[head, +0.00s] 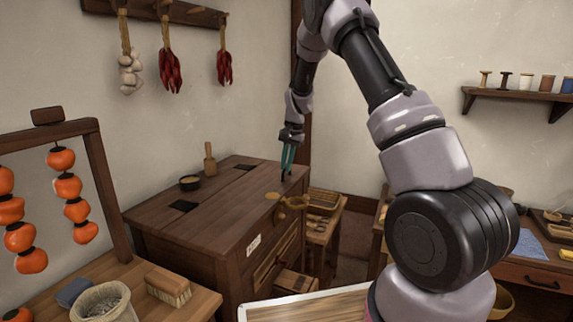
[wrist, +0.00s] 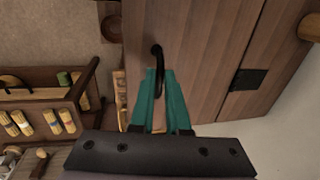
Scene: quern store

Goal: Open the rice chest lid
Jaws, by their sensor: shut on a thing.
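The rice chest (head: 185,245) is a dark wooden chest at the centre left of the head view. Its plank lid (head: 232,208) looks flat and closed, with black hinge plates along a seam. The lid also fills the middle of the wrist view (wrist: 195,50), with one hinge plate at its right. My gripper (head: 288,165) is over the lid's far right corner.
A black bowl (head: 190,182) and a wooden mallet (head: 209,160) stand on the chest's rear part. A small stand with trays (head: 325,205) is close beside the chest's right end. A table with a brush (head: 168,286) and a bowl (head: 103,303) is in front.

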